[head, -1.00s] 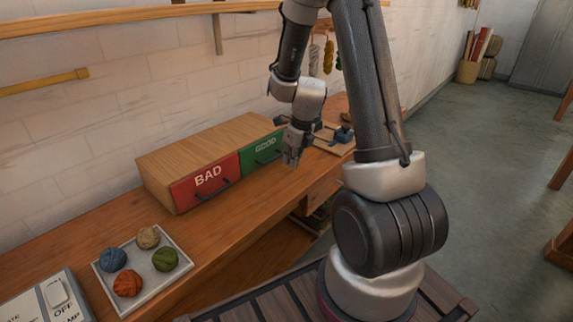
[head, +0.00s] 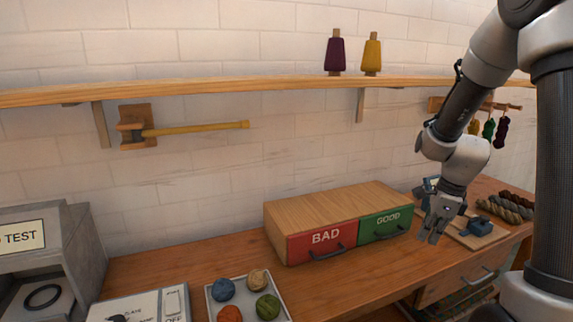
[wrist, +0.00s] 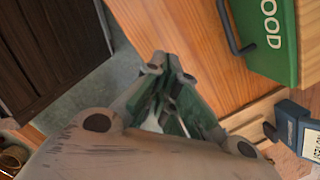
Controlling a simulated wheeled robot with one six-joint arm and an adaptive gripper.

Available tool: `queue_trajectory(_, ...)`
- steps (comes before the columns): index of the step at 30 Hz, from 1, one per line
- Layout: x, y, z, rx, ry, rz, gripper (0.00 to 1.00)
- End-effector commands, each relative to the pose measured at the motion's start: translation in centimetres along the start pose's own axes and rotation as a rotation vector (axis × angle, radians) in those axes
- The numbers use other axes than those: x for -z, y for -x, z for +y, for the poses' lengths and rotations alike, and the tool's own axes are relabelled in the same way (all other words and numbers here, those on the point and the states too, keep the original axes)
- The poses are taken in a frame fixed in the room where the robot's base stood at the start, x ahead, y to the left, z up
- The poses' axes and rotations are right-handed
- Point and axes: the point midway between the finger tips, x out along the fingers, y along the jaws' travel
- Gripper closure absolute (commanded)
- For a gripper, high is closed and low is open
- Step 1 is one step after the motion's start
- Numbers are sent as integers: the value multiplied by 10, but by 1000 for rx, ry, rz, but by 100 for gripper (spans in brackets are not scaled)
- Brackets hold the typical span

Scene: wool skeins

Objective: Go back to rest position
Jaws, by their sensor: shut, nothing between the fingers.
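My gripper (head: 436,224) hangs in the air in front of the bench, just right of the green GOOD drawer (head: 386,226). Its fingers are shut with nothing between them. In the wrist view the closed fingertips (wrist: 168,68) show over the bench's front edge, and the green drawer with its dark handle lies at the upper right, apart from them. My arm comes down from the upper right of the head view and is bent at the wrist.
The red BAD drawer (head: 322,240) is beside the green one; both look closed. A tray (head: 212,299) holds several wool balls. A grey TEST machine (head: 78,245) stands at left. A blue device (head: 480,226) sits right of my gripper. A wall shelf (head: 230,91) runs above.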

Motion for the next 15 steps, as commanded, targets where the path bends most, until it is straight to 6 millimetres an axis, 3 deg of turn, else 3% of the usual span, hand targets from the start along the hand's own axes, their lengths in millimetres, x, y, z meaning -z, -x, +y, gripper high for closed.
queue_trajectory(5,12,32,47,-84,683,15,100)
queue_trajectory(12,27,113,121,-90,1631,44,100)
queue_trajectory(15,34,141,148,-60,1881,91,100)
